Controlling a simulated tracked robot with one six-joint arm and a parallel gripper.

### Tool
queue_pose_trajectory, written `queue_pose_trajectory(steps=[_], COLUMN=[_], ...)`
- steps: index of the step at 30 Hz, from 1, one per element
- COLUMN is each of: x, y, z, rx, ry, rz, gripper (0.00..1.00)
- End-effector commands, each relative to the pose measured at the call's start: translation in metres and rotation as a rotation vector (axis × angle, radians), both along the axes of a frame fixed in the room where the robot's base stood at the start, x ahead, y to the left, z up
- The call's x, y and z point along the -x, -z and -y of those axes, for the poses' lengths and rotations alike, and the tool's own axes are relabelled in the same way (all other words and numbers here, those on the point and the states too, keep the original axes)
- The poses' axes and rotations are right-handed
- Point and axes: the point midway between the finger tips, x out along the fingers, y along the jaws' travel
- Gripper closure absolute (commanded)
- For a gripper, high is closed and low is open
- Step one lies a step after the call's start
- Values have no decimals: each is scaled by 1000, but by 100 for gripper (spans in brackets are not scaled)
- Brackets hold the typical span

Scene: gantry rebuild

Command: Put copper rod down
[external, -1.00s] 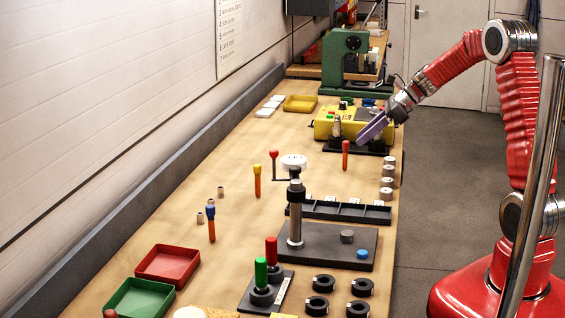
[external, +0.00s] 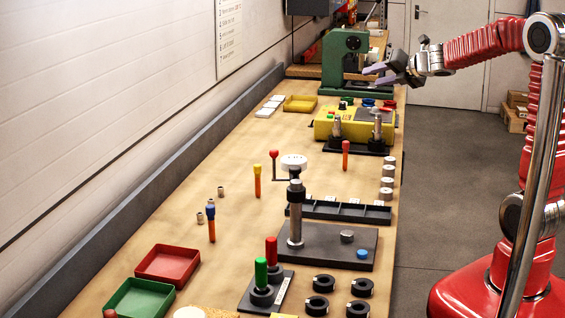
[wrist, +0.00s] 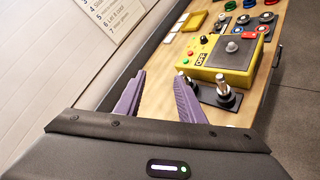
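My gripper (external: 372,76) is raised over the far part of the bench, near the green machine. In the wrist view my gripper (wrist: 160,80) has its two purple fingers apart, with only bench and wall showing between them. It is open and empty. I cannot pick out a copper rod for certain. Orange-brown upright rods stand on the bench: one with a yellow top (external: 257,181), one with a blue top (external: 211,224) and one with a red top (external: 346,155). Two silver posts stand on a black base in front of the yellow box (wrist: 220,57), right of the fingers in the wrist view.
A green machine (external: 343,60) stands at the bench's far end. A yellow tray (external: 300,104) and white tiles (external: 267,112) lie nearby. Red (external: 168,264) and green (external: 139,298) trays are at the near left. The bench's left middle is mostly clear.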

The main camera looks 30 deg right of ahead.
Motion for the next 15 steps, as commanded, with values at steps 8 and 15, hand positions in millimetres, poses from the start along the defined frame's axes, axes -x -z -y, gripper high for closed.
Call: queue_pose_trajectory(steps=[8, 15], x=[73, 158], y=[-20, 8], z=[34, 42], rx=[-531, -1016], ry=[483, 877], rz=[9, -43], gripper=[64, 64])
